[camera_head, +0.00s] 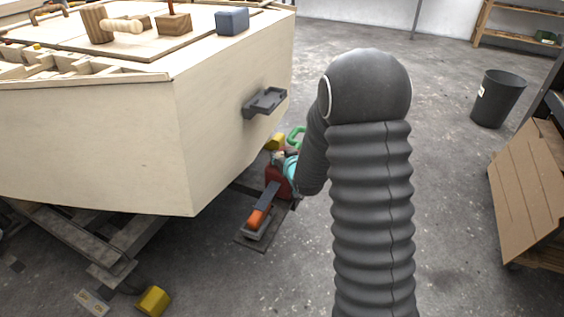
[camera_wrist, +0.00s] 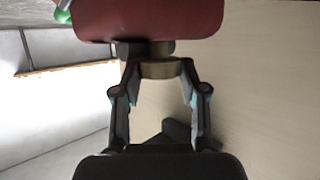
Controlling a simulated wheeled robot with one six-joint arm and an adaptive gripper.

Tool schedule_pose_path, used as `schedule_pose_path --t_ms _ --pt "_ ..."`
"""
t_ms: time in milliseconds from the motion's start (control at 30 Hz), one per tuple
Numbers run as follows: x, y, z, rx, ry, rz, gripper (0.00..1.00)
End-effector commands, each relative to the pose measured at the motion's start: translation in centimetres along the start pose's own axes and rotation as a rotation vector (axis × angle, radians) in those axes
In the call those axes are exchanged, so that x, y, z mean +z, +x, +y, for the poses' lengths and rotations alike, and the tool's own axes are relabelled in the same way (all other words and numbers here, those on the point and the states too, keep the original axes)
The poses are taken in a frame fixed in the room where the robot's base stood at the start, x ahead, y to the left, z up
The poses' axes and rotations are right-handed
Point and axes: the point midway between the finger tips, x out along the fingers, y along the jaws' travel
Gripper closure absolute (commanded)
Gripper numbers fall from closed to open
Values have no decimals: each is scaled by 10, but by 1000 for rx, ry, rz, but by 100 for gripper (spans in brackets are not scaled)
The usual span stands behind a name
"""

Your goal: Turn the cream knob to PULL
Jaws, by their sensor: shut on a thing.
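In the wrist view my gripper (camera_wrist: 159,76) reaches up from the bottom, with one finger on each side of a round tan-cream knob (camera_wrist: 160,69). The fingertips are closed against its two sides. The knob sits below a dark red body (camera_wrist: 150,18), with a dark grey part between them. No PULL mark or pointer is readable, so I cannot tell the knob's setting. In the head view the red body (camera_head: 276,178) shows beside the hull, low down. My arm hides most of my gripper there, and the knob cannot be made out clearly.
The pale plywood hull (camera_head: 100,140) fills the left, with a grey bracket (camera_head: 265,101) on its side. An orange piece (camera_head: 256,219) lies below the red body, and a green loop (camera_head: 297,137) is behind. A black bin (camera_head: 497,98) and brown boards (camera_head: 525,190) stand right. Floor between is clear.

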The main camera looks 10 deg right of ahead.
Motion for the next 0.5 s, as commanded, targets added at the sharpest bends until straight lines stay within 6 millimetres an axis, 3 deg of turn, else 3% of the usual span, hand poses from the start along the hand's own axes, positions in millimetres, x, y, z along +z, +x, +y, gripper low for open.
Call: schedule_pose_path --t_ms 500 --pt "-2 1 -8 293 122 0 92"
